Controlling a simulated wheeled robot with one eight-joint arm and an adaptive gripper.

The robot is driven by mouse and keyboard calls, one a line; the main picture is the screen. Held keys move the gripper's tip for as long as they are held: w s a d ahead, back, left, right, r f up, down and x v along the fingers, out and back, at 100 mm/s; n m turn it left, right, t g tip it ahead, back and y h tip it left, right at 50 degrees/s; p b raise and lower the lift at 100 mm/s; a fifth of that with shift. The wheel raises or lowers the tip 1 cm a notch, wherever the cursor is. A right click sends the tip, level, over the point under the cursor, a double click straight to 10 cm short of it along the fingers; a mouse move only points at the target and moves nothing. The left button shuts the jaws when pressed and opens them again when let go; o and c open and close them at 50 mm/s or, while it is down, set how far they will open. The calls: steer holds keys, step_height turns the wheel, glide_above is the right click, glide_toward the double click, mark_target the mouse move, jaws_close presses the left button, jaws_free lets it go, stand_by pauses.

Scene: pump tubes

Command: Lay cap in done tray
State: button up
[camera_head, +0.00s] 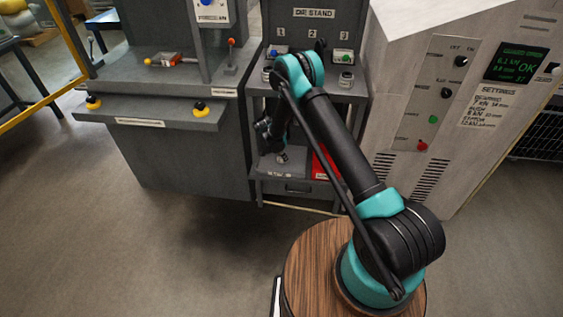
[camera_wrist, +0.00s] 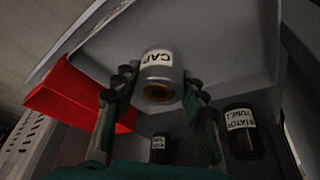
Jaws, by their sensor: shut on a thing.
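The cap (camera_wrist: 160,74) is a silvery cylinder with a white label reading "CAP" and a brassy open end. My gripper (camera_wrist: 158,88) is shut on it, with one finger on each side, in the wrist view. A grey tray (camera_wrist: 225,58) with a raised rim lies behind the cap. I cannot tell whether the cap touches the tray. In the head view my gripper (camera_head: 281,157) is small and dark at the lower shelf of the die stand, and the cap there is too small to make out clearly.
A dark cylinder labelled "STATOR TUBE" (camera_wrist: 243,132) stands at the right in the wrist view. Another dark labelled cylinder (camera_wrist: 158,148) is below the cap. A red bin (camera_wrist: 70,97) is at the left. The die stand (camera_head: 312,30) rises above the shelf, with a control cabinet (camera_head: 400,60) at its right.

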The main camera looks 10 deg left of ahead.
mark_target(282, 161)
steer(key=shift+f, duration=1.95)
steer(key=shift+f, duration=0.1)
steer(key=o, duration=1.4)
steer(key=shift+c, duration=0.2)
